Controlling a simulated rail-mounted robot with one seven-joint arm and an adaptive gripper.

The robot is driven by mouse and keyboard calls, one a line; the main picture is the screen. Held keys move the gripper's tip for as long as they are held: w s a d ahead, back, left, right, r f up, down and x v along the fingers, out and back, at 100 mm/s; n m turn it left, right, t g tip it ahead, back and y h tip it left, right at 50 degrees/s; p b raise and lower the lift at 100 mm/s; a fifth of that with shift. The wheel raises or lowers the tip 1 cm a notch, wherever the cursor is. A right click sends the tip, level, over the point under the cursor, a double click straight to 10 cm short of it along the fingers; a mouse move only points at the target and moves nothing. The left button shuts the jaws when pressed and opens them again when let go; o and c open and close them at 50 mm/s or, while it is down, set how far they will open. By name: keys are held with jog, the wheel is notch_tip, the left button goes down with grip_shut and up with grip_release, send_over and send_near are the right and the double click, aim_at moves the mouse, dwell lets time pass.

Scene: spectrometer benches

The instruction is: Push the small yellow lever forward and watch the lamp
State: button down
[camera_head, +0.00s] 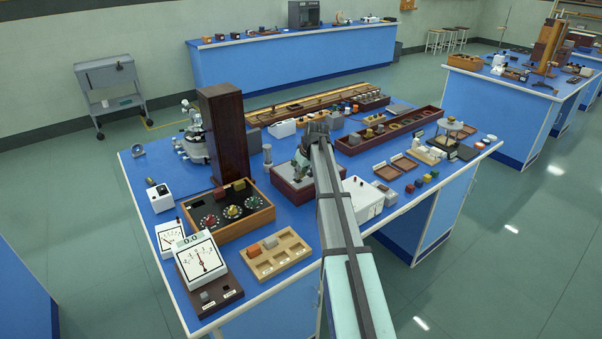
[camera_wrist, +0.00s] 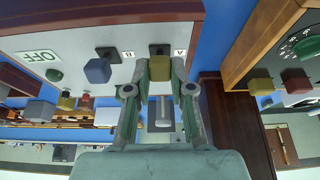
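A small dark green round piece (camera_wrist: 55,75), possibly the lamp, sits near an OFF sign (camera_wrist: 38,56); I see no glow.
A tall dark wooden column (camera_head: 222,135) and a wooden dial box (camera_head: 228,210) stand left of the box. A white box (camera_head: 364,198) stands close on its right. A meter (camera_head: 200,260) and a wooden tray (camera_head: 275,255) are nearer the front. Small coloured blocks (camera_head: 418,183) lie to the right.

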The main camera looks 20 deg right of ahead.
jog(key=shift+w+r, duration=0.1)
jog(key=shift+w, duration=0.1)
jog(key=shift+w+r+g+p, duration=0.25)
jog(key=shift+w+g+p, duration=0.25)
jog(key=shift+g+p, duration=0.35)
jog(key=w+g+p, duration=0.1)
jog(key=w+g+h+p, duration=0.1)
jog(key=g, duration=0.1)
jog(key=shift+a+p, duration=0.25)
jog(key=shift+p, duration=0.05)
jog(key=g, duration=0.1)
jog(key=w+g+p, duration=0.1)
jog(key=g, duration=0.1)
jog(key=shift+w+a+f+h, duration=0.15)
jog(key=shift+a+f+h, duration=0.05)
jog(key=shift+f+h, duration=0.1)
jog(key=shift+w+f+g+p, duration=0.2)
jog(key=shift+g+p, duration=0.35)
jog(key=shift+g, duration=0.3)
jog(key=shift+a, duration=0.1)
jog(key=c, duration=1)
grip_release()
